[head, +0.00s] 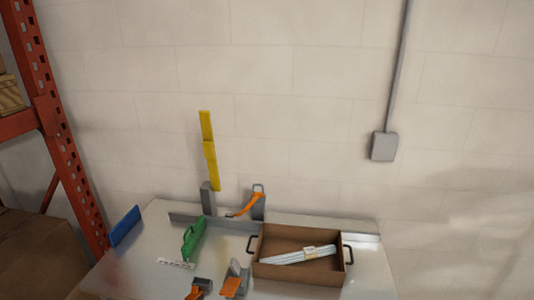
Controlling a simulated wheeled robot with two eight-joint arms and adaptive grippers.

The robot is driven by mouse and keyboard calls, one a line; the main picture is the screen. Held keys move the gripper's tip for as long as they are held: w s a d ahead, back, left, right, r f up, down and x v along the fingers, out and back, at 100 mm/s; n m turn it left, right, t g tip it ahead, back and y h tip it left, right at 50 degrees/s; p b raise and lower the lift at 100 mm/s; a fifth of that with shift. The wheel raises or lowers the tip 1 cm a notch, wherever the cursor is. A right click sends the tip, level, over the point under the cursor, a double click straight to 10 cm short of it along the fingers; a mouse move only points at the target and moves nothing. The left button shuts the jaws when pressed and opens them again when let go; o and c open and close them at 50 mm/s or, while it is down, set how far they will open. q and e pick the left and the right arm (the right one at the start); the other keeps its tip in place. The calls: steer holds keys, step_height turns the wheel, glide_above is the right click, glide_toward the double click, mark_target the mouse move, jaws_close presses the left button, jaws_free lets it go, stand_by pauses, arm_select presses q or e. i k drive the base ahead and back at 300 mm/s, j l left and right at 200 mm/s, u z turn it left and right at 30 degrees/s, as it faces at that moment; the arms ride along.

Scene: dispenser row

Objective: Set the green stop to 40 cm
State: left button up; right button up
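The green stop (194,238) is an upright green piece on the left half of the grey table. A short white strip with dark marks (176,263) lies in front of its near end. The marks are too small to read, so I cannot tell the stop's setting. A grey rail (183,218) runs along the back, behind the stop. A blue upright plate (125,226) stands at the table's left edge. Neither of my grippers shows in the head view.
A brown tray (262,270) with pale strips (300,256) stands at the right. A tall yellow piece (209,150) rises at the back. An orange lever (247,205) is behind the tray. Two grey-orange pieces (234,278) (198,288) stand at the front. Red shelving (60,150) is left.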

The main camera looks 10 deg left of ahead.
mark_target(189, 244)
steer(key=i+j+z, duration=0.3)
steer(key=i+j, duration=0.5)
steer(key=i, duration=0.15)
